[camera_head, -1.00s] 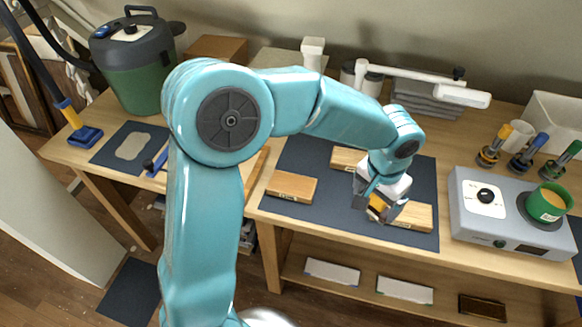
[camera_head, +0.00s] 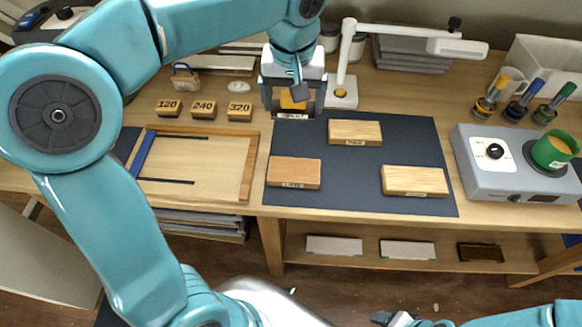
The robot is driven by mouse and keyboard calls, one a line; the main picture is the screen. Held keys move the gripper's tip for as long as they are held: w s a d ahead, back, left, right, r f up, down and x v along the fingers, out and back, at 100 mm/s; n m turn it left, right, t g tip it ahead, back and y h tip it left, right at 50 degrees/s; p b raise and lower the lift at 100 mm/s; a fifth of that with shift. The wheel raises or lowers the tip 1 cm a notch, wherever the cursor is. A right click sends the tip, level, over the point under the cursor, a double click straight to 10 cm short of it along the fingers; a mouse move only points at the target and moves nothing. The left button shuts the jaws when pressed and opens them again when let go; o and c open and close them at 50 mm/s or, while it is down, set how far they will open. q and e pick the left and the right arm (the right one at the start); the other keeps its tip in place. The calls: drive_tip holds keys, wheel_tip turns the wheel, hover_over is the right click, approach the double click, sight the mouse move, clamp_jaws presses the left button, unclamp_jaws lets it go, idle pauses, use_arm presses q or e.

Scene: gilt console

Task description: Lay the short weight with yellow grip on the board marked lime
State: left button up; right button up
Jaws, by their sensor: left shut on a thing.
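Three wooden boards lie apart on the mat: one at the back (camera_head: 355,130), one at the front left (camera_head: 294,171) and one at the front right (camera_head: 415,180). Their front labels are too small to read surely. My right gripper (camera_head: 388,318) barely shows at the bottom edge.
Blocks marked 120 (camera_head: 168,108), 240 (camera_head: 204,110) and 320 (camera_head: 240,111) stand behind a wooden frame (camera_head: 250,165). A grey hot plate (camera_head: 480,168) with a green pot (camera_head: 552,150) stands at the right.

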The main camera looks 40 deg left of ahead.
use_arm(q)
hover_over(294, 168)
drive_tip(key=f, duration=0.9)
drive_tip(key=f+b, duration=0.1)
drive_tip(key=f, duration=0.4)
drive_tip(key=shift+s+d+f, duration=0.2)
drive_tip(key=shift+d, duration=0.1)
wheel_tip(294, 168, down, 4)
drive_tip(key=shift+s+a+f, duration=0.1)
drive_tip(key=shift+f, duration=0.3)
drive_tip(key=shift+f+b, duration=0.1)
drive_tip(key=shift+b, duration=0.25)
drive_tip(key=o, duration=0.9)
